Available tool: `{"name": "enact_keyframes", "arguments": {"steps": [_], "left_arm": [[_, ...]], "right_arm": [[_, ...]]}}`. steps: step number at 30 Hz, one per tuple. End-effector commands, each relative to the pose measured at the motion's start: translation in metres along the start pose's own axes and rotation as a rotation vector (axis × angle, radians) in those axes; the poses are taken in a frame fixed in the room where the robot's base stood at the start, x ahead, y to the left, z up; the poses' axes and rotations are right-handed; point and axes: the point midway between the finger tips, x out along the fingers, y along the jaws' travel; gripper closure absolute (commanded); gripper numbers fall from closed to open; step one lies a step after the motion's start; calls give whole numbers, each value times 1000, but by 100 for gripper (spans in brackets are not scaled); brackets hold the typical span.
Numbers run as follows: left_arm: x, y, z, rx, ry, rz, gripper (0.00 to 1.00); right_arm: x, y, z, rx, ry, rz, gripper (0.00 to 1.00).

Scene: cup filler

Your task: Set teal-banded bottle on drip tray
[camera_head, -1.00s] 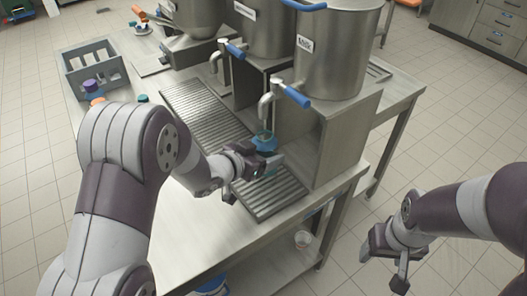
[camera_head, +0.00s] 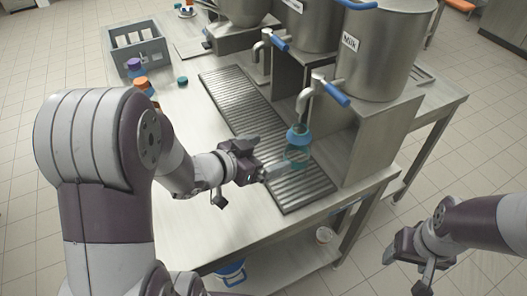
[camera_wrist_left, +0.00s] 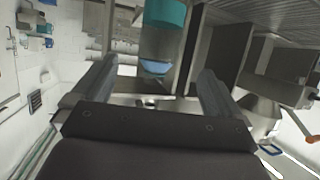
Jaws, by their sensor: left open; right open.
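The teal-banded bottle (camera_head: 296,156) stands upright on the ridged metal drip tray (camera_head: 232,90), under the spout of the Milk tank. A blue funnel-like top (camera_head: 298,133) sits at its mouth. My left gripper (camera_head: 266,173) is open just left of the bottle, fingers pointing toward it. In the left wrist view the teal band (camera_wrist_left: 165,14) and the blue top (camera_wrist_left: 155,67) appear beyond and between the two spread fingers (camera_wrist_left: 153,88), not gripped. My right gripper (camera_head: 408,262) is open and empty, off to the right above the floor.
The Milk tank (camera_head: 380,55) with its blue-handled tap (camera_head: 330,90) stands on a metal stand close right of the bottle. A grey crate (camera_head: 138,50) and orange-and-purple bottles (camera_head: 138,75) are at the back left. The table left of the tray is mostly clear.

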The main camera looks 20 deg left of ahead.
Motion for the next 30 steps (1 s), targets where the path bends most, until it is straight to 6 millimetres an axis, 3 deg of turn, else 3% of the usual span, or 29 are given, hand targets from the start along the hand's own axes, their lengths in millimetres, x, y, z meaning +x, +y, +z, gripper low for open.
{"name": "enact_keyframes", "arguments": {"steps": [5,9,11,15,19,30], "left_arm": [[-5,-16,8,-3,-98,-103,0],[-20,-40,44,-88,-414,-326,0],[-34,-34,62,-158,-571,-379,0],[-67,6,92,-325,-873,-382,0],[-84,37,101,-418,-1011,-337,0],[-88,44,102,-439,-1038,-327,0]], "right_arm": [[-1,0,0,0,0,0,32],[-1,0,0,0,0,0,32],[-1,0,0,0,0,0,32],[-1,0,0,0,0,0,32],[-1,0,0,0,0,0,32],[-1,0,0,0,0,0,32]]}}
